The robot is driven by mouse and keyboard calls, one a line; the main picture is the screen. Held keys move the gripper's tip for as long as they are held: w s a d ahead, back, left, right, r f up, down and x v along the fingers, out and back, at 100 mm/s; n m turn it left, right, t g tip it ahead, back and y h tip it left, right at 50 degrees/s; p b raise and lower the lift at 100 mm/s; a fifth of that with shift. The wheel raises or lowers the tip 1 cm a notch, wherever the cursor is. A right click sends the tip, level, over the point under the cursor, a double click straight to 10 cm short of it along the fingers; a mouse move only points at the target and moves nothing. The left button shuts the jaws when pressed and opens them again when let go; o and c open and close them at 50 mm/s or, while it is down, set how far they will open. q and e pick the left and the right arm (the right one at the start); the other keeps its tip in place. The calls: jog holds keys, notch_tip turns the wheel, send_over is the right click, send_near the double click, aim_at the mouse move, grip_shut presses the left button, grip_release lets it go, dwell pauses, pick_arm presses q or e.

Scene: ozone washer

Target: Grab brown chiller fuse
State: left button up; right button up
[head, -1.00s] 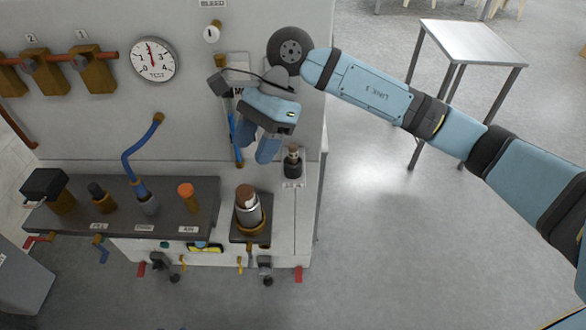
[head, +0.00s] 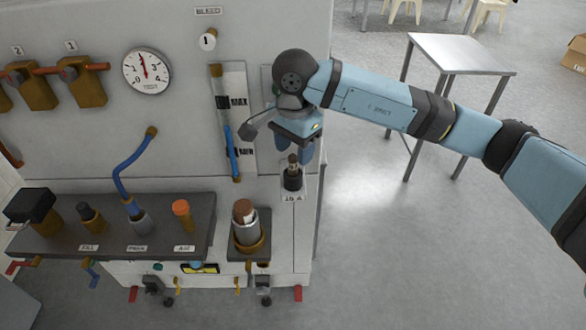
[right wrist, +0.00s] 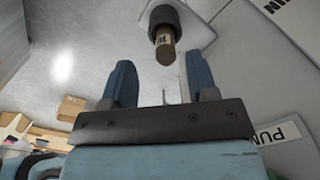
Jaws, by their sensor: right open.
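The brown chiller fuse (head: 292,160) stands upright in a black round holder (head: 292,180) at the right end of the machine's ledge, above a small label. In the right wrist view the fuse (right wrist: 165,46) is a brown cylinder with a pale label, seated in the black holder (right wrist: 163,17). My right gripper (head: 299,150) is open just above and behind the fuse in the head view. In the right wrist view its two blue fingers (right wrist: 160,75) are spread wide and empty, with the fuse ahead of the gap. Contact is not visible. My left gripper is out of view.
A larger brown-topped cylinder (head: 245,220) stands left of the fuse. A dark shelf (head: 75,245) holds several caps and a blue hose (head: 120,180). The machine's panel (head: 100,110) rises behind. A metal table (head: 460,52) stands on open floor to the right.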

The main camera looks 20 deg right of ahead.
aim_at(293, 156)
jog(key=f, duration=0.5)
jog(key=shift+w+f, duration=0.15)
jog(key=shift+w, duration=0.15)
grip_shut()
